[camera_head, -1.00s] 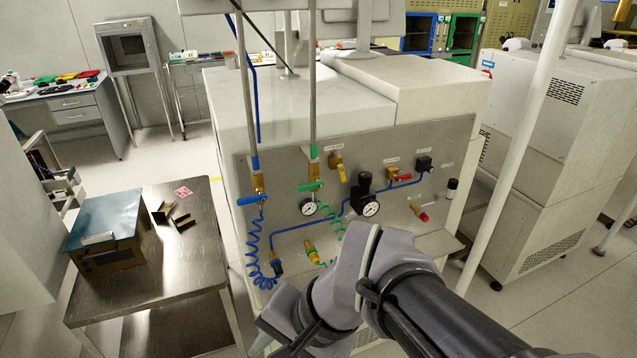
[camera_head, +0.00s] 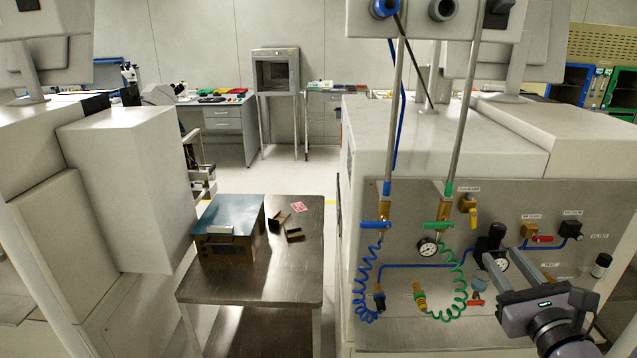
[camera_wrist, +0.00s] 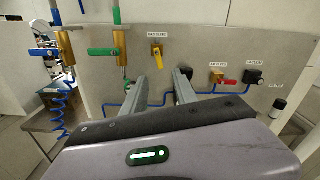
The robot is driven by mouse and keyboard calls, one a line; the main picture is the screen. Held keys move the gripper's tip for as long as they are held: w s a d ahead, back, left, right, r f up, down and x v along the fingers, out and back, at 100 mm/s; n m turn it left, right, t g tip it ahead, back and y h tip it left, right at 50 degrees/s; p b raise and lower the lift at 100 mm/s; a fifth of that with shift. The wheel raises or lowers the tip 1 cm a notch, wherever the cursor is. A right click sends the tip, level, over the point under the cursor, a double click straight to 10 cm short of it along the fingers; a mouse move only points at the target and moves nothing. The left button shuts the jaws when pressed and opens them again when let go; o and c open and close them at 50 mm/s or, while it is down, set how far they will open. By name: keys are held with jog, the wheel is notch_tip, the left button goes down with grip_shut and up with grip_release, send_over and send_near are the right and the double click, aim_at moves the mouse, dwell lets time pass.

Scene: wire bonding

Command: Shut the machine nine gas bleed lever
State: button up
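The gas bleed lever (camera_head: 472,219) is a yellow handle on a brass valve, high on the grey machine panel, and it hangs down from the valve. In the wrist view the lever (camera_wrist: 157,58) sits under a label reading gas bleed, hanging nearly straight down. My gripper (camera_head: 507,257) is in front of the panel, below and right of the lever in the head view. In the wrist view my gripper (camera_wrist: 160,76) has its two fingers apart with nothing between them. The lever shows just beyond and above the fingertips, with no visible contact.
Blue-handled (camera_head: 375,225) and green-handled (camera_head: 437,225) valves with coiled hoses are left of the lever. A pressure gauge (camera_head: 428,247) and black regulator (camera_head: 490,240) are below it. A red-handled valve (camera_head: 542,238) is to the right. A metal table (camera_head: 265,285) holding a box stands left.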

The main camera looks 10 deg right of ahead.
aim_at(474, 222)
jog(key=p+x, duration=0.5)
jog(key=x, duration=0.6)
jog(key=shift+f, duration=0.15)
jog(key=shift+w+d, duration=0.1)
jog(key=shift+w, duration=0.45)
grip_shut()
